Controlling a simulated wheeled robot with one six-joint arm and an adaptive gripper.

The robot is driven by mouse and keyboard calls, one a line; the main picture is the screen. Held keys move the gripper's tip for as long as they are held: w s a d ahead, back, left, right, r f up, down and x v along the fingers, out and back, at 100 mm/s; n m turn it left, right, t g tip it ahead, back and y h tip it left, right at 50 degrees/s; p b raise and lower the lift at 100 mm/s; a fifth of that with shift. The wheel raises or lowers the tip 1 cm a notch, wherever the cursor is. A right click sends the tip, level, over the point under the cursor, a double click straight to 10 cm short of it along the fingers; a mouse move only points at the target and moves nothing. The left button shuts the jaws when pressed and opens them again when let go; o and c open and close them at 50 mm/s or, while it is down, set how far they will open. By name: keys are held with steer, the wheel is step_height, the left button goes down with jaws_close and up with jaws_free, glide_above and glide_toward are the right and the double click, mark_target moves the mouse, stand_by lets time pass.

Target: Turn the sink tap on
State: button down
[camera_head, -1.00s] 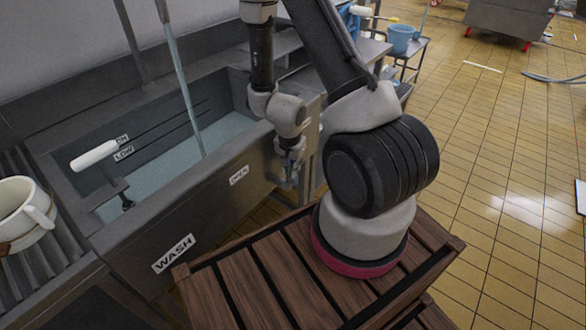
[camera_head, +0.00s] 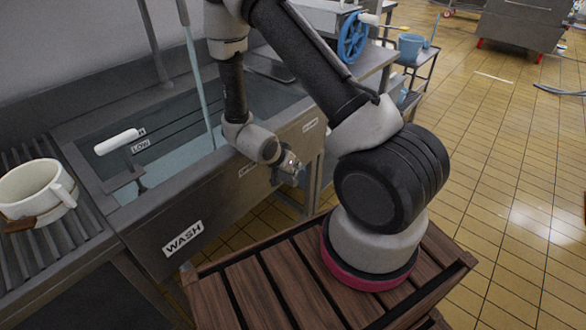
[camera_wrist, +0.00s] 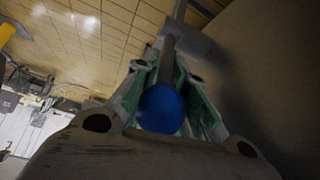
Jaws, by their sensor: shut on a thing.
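The steel sink (camera_head: 215,195) stands at left with water in its basin. My gripper (camera_head: 290,170) is low against the outer front of the sink, right of the WASH label. In the wrist view my gripper (camera_wrist: 160,95) is shut on a round blue knob (camera_wrist: 160,108) on a grey metal stem (camera_wrist: 172,50). In the head view the knob is hidden by my gripper. A pale, thin vertical streak (camera_head: 199,85) reaches down into the basin; it looks like running water, but I cannot be sure. A white-handled lever (camera_head: 116,142) stands at the basin's left end.
A white mug (camera_head: 38,190) sits on the ribbed drainboard (camera_head: 75,235) at left. A blue wheel (camera_head: 353,38) and a blue bucket (camera_head: 410,46) are behind the sink at right. The tiled floor (camera_head: 500,170) at right is largely clear.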

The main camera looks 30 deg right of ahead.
steer(key=c, duration=1.5)
jaws_free()
steer(key=shift+r, duration=0.1)
steer(key=v, duration=1.1)
steer(key=shift+s+a+r, duration=0.15)
steer(key=shift+a+r, duration=0.1)
steer(key=shift+a, duration=0.05)
